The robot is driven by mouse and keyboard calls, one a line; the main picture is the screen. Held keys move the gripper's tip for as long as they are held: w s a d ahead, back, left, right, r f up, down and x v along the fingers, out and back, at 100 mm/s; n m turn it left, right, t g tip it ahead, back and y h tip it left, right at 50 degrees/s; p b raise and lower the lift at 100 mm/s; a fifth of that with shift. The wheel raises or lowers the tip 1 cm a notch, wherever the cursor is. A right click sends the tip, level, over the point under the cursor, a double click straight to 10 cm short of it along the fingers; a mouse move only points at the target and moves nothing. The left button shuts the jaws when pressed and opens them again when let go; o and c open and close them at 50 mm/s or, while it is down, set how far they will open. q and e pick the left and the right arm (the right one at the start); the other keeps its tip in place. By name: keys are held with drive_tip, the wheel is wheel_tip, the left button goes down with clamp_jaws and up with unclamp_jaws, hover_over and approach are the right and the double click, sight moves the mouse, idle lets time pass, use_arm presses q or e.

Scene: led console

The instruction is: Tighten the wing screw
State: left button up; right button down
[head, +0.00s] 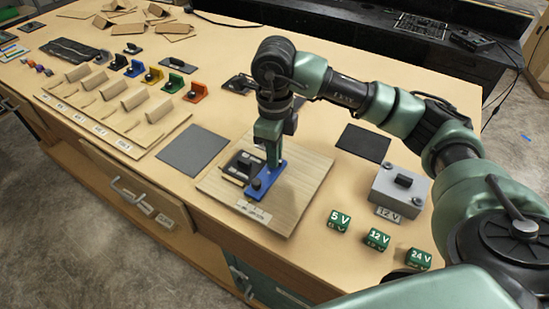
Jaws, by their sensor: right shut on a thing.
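A wooden board (305,180) lies on the table and bears a blue bracket (262,193). A small dark knob, which looks like the wing screw (256,184), sits on the near end of the bracket. My right gripper (273,163) points down over the board and is shut on what looks like the upright part of the blue bracket, just behind the knob. Its fingertips hide part of the bracket. A black switch block (241,166) stands on the board left of the bracket. My left gripper is out of view.
Green cubes marked 5 V (340,220), 12 V (377,240) and 24 V (418,259) stand right of the board. A grey box (399,190) is behind them. A grey mat (192,150) lies left. Coloured brackets (174,83) and wooden blocks fill the far left.

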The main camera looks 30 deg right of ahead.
drive_tip(key=m+b, duration=0.1)
drive_tip(key=m, duration=0.3)
drive_tip(key=shift+w+r+m+b, duration=0.15)
drive_tip(key=shift+m+b, duration=0.15)
drive_tip(key=shift+b, duration=0.1)
drive_tip(key=m+b, duration=0.1)
drive_tip(key=m, duration=0.3)
drive_tip(key=shift+r+m, duration=0.1)
drive_tip(key=shift+m, duration=0.3)
drive_tip(key=c, duration=1.5)
unclamp_jaws()
drive_tip(key=shift+o, duration=0.2)
drive_tip(key=shift+r, duration=3.8)
